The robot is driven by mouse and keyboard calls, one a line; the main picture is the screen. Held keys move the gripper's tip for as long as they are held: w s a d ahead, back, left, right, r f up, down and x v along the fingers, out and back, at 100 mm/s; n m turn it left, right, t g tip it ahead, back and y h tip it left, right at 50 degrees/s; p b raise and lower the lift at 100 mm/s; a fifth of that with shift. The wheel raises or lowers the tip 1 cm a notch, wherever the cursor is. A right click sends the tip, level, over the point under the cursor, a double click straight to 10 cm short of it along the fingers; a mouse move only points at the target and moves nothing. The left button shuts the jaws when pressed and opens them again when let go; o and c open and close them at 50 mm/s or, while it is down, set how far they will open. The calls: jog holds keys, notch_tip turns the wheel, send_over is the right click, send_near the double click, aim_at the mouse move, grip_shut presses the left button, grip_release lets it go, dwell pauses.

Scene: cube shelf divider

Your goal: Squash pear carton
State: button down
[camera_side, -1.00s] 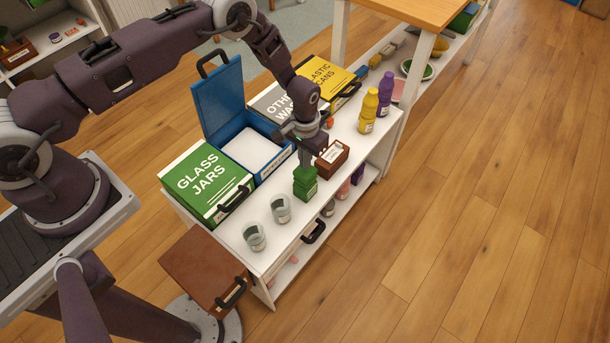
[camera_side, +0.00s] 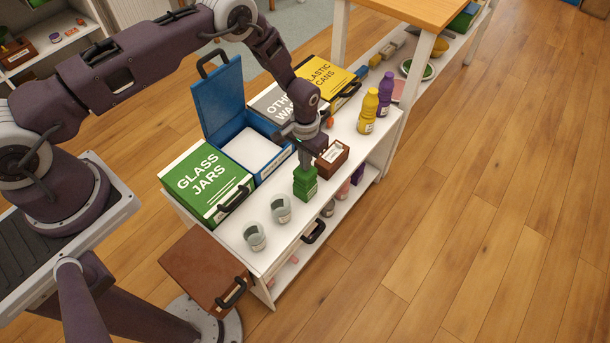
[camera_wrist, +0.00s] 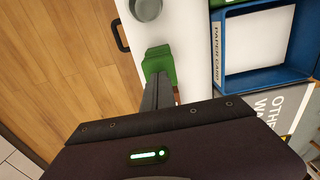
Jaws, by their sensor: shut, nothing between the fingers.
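A small green carton (camera_side: 305,184) with stepped, creased-looking sides stands upright on the white counter, near its front edge. It also shows in the wrist view (camera_wrist: 158,62), just beyond my fingertips. My gripper (camera_side: 303,170) is shut and empty, pointing down at the carton's top. The fingers (camera_wrist: 160,79) overlap the carton's near side in the wrist view. I cannot tell whether they touch it. The carton's label is too small to read.
Behind is an open blue bin (camera_side: 283,163) with its lid raised. A green glass-jars bin (camera_side: 206,182) is left. Two glasses (camera_side: 281,209) stand left of the carton, a brown box (camera_side: 334,163) right. Yellow (camera_side: 368,112) and purple (camera_side: 385,95) bottles stand farther right.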

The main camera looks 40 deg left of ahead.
jog(key=shift+f, duration=3.5)
notch_tip(320, 180, up, 11)
jog(key=shift+r, duration=0.1)
notch_tip(320, 180, up, 13)
jog(key=w+t, duration=0.1)
jog(key=w, duration=0.1)
notch_tip(320, 180, up, 8)
send_over(305, 176)
jog(key=w+a, duration=0.2)
jog(key=a, duration=0.1)
jog(key=s+a+r+t, duration=0.1)
jog(key=s+r, duration=0.2)
jog(key=r, duration=0.4)
jog(key=s+r+t, duration=0.1)
jog(key=s+r, duration=0.3)
jog(key=r, duration=0.2)
jog(key=s+a+r+t, duration=0.1)
jog(key=s+r, duration=0.3)
jog(key=s, duration=0.8)
jog(key=s+a+r+t, duration=0.1)
jog(key=s+r, duration=0.3)
jog(key=s, duration=0.7)
jog(key=shift+s+a+r+t, duration=0.25)
jog(key=shift+s+a+t, duration=0.05)
jog(key=shift+s, duration=0.1)
